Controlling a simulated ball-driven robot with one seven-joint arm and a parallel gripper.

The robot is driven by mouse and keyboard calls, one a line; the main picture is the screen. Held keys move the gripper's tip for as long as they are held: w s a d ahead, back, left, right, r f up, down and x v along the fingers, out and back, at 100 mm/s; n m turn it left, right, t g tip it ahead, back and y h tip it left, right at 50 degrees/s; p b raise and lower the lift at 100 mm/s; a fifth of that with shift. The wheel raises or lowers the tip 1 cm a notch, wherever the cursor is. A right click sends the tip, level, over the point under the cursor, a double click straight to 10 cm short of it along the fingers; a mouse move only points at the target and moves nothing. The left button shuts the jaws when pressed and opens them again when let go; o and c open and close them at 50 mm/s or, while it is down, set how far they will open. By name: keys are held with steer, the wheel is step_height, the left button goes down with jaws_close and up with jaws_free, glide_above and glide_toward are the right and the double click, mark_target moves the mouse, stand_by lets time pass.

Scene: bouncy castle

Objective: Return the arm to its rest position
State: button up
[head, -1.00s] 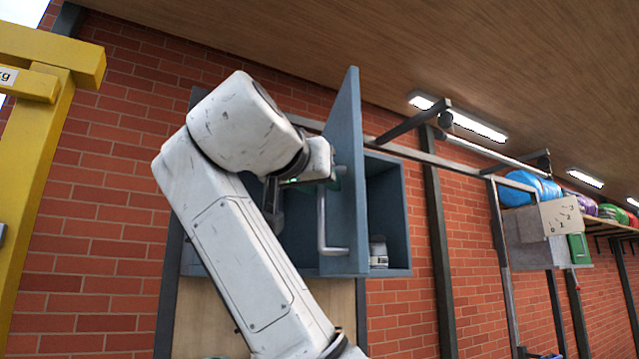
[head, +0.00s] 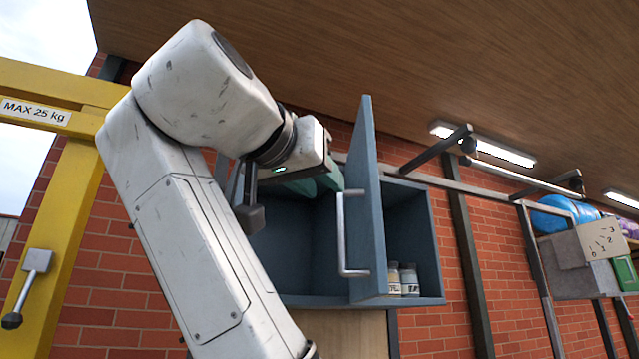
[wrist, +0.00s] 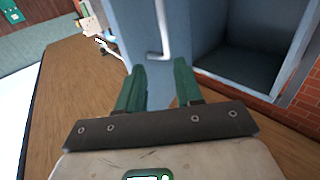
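My white arm rises across the left of the head view and bends over at the top. My gripper (head: 318,180) hangs in front of the blue-grey wall cabinet, left of its open door (head: 367,215). In the wrist view its two green fingers (wrist: 158,66) stand apart with nothing between them, so it is open and empty. The door's grey handle (head: 342,235) shows just beyond the fingers in the wrist view (wrist: 162,35). I cannot tell from these views how close the fingers are to the door.
The open cabinet (head: 414,250) holds jars (head: 409,280) on its right side. A yellow frame (head: 55,220) marked MAX 25 kg stands at the left. A brick wall (head: 440,330) is behind. At the right are a sign board (head: 602,240) and blue rolls (head: 552,212).

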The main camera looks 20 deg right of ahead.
steer(key=w+f+n+y, duration=0.2)
steer(key=w+f, duration=0.2)
steer(key=f, duration=0.4)
steer(key=w+d+f+n+y, duration=0.1)
steer(key=w+f, duration=0.3)
steer(key=f, duration=0.4)
steer(key=w+f+n+y, duration=0.2)
steer(key=w+f, duration=0.2)
steer(key=f, duration=0.4)
step_height(320, 180, down, 31)
steer(key=s+d+n+g+y, duration=0.2)
steer(key=n+g+y, duration=0.1)
steer(key=y, duration=0.1)
steer(key=s+d+f+n+g+y, duration=0.1)
steer(key=s+d+f+g+y, duration=0.1)
steer(key=s+f, duration=0.8)
steer(key=s+d+f+n+g+y, duration=0.15)
steer(key=s+f, duration=0.45)
steer(key=f, duration=0.8)
steer(key=s+d+f+g, duration=0.1)
steer(key=s+f, duration=0.4)
steer(key=s, duration=0.7)
steer(key=s+d+f+g+y, duration=0.1)
steer(key=s+f, duration=0.4)
steer(key=s, duration=0.7)
steer(key=shift+d+m+g, duration=0.35)
steer(key=shift+d+g, duration=0.1)
steer(key=shift+g, duration=0.3)
